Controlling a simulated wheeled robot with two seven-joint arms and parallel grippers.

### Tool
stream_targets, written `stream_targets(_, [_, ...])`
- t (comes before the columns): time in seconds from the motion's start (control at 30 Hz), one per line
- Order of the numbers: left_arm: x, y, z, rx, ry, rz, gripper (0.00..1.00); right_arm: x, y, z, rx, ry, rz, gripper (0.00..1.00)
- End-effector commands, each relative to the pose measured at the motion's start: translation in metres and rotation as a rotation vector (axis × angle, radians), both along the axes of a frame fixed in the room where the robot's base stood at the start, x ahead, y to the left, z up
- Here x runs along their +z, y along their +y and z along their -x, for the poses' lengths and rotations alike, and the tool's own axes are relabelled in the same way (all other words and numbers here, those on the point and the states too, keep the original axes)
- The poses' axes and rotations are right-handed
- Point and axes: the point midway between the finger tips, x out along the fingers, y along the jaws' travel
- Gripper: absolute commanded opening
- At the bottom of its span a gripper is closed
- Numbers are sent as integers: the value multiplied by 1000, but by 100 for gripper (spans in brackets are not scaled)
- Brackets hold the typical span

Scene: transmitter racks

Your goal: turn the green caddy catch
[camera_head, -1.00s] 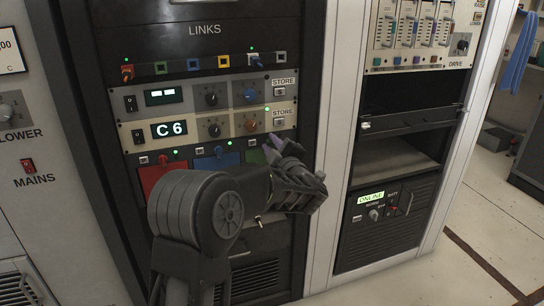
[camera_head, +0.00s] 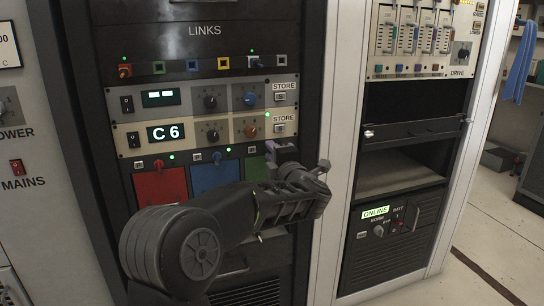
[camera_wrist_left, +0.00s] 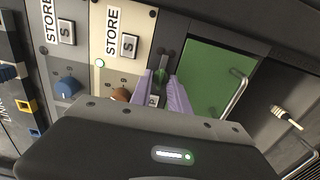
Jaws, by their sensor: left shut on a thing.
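The green caddy (camera_head: 256,170) is a flat green panel at the right end of a row of caddies, partly hidden by my arm in the head view. It shows large in the left wrist view (camera_wrist_left: 207,80). The gripper is shut on the catch. In the head view my left gripper (camera_head: 281,149) is at the caddy's upper right and hides the catch. My right gripper is not in view.
A red caddy (camera_head: 160,186) and a blue caddy (camera_head: 214,176) stand to the left, each with its own catch above. STORE switches and knobs sit above. A metal handle (camera_wrist_left: 236,94) stands out from the green panel. An open rack bay (camera_head: 400,165) lies to the right.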

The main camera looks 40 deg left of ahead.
Motion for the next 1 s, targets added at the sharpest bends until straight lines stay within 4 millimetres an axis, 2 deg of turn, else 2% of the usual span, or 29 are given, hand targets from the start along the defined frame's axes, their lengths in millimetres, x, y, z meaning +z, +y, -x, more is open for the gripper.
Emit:
stream_targets(0.3, [-1,0,0,0,2,2,0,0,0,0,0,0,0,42])
stream_targets(0.33, [-1,0,0,0,2,2,24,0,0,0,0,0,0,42])
stream_targets(0.57, [-1,0,0,0,1,2,42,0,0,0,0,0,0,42])
stream_targets(0.83, [0,-1,0,0,1,1,42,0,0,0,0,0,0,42])
stream_targets(1.0, [1,-11,7,-1,1,2,42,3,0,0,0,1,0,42])
